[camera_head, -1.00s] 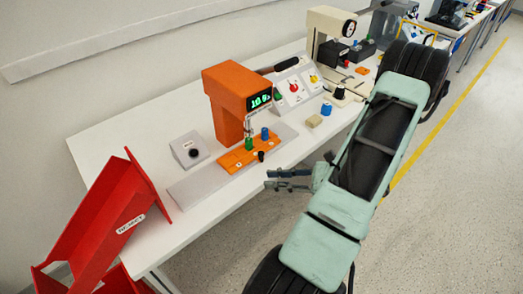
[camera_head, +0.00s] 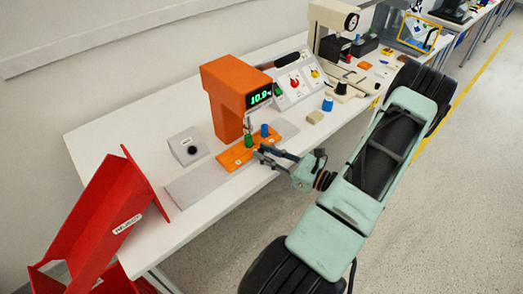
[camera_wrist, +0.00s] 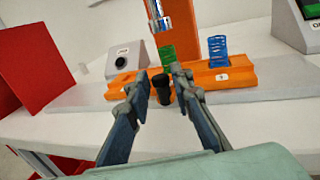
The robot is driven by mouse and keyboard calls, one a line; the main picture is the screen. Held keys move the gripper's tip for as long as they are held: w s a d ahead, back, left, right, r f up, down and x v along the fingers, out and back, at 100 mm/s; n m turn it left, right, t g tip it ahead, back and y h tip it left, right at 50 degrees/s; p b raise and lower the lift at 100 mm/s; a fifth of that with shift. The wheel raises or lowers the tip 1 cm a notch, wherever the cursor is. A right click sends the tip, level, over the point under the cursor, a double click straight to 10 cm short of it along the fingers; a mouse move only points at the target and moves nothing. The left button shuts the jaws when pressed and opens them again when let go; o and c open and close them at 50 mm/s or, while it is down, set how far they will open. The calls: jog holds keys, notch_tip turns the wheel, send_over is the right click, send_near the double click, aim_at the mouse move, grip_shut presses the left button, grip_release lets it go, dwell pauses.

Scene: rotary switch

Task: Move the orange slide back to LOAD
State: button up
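The orange slide (camera_head: 232,159) lies on a grey rail (camera_head: 190,188) in front of the orange machine (camera_head: 228,98). It carries a green spring (camera_wrist: 167,56) and a blue spring (camera_wrist: 218,50), and the slide shows wide in the wrist view (camera_wrist: 245,70). A black knob (camera_wrist: 162,90) stands at the slide's front edge. My gripper (camera_wrist: 161,76) is open, its two fingertips on either side of the knob; I cannot tell whether they touch it. In the head view my gripper (camera_head: 260,154) is at the slide's right front and hides the knob. No LOAD marking is readable.
A grey box with a black button (camera_head: 188,147) stands left of the slide. A red bin (camera_head: 110,215) is at the table's left end.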

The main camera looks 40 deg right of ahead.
jog(key=shift+w+a, duration=0.25)
jog(key=shift+w, duration=0.45)
grip_shut()
